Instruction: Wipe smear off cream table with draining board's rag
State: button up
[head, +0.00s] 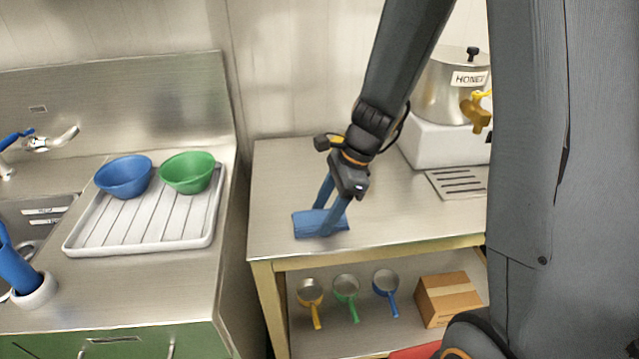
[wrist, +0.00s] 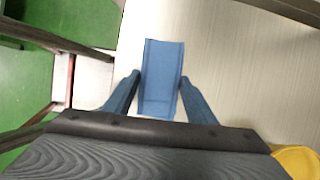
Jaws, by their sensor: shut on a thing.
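My gripper (head: 322,222) is shut on a folded blue rag (head: 306,224) above the left front part of the cream-framed table (head: 400,237). The rag lies flat, on or very close to the tabletop; I cannot tell for certain that it touches. In the wrist view the rag (wrist: 162,65) sits between the two blue fingers of my gripper (wrist: 160,80), its far end sticking out past them. I see no smear on the visible tabletop; any under the rag or behind my arm is hidden. The draining board (head: 143,235) at the left has no rag on it.
A blue bowl (head: 123,177) and a green bowl (head: 187,172) stand on the draining board. A honey kettle (head: 445,95) on a white block and a slotted drip tray (head: 455,183) occupy the table's right. Pans and a cardboard box (head: 449,299) are on the lower shelf.

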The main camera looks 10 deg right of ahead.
jog(key=shift+a, duration=0.45)
notch_tip(320, 180, up, 3)
jog(key=shift+d+f+p, duration=0.15)
jog(key=shift+p, duration=0.85)
notch_tip(320, 180, up, 5)
jog(key=p, duration=0.5)
jog(key=shift+r+p, duration=0.2)
jog(key=shift+p, duration=0.1)
